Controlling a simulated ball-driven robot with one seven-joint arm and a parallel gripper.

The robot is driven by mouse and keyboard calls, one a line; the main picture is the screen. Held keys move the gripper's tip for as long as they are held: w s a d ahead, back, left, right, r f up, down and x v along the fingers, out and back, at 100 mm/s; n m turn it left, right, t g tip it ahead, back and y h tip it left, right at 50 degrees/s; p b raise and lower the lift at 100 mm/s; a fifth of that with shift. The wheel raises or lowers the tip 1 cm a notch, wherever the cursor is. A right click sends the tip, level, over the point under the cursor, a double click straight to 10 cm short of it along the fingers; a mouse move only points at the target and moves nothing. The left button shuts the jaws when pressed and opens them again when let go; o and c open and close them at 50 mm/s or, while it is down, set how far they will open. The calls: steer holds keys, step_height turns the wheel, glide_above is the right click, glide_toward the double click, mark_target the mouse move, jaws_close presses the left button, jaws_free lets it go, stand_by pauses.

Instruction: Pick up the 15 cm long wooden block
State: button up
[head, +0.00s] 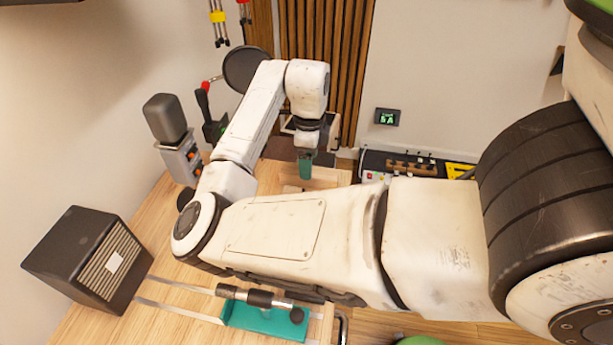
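A pale wooden piece (328,177), which looks like the long wooden block, lies at the far right end of the wooden table. My gripper (305,172) points down in front of it, with a teal part at its lower end. The teal part covers some of the wooden piece. I cannot tell whether the gripper touches it, or whether the fingers are open or shut. My white arm crosses the middle of the view and hides much of the table.
A dark speaker box (88,262) stands at the left on the table (165,215). A teal-based tool (262,318) lies near the front edge. An equipment panel (415,165) is behind, right.

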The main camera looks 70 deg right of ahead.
steer(key=shift+f+p, duration=0.7)
steer(key=shift+f, duration=2.05)
steer(key=c, duration=1.2)
steer(key=shift+o, duration=0.2)
steer(key=shift+r, duration=0.1)
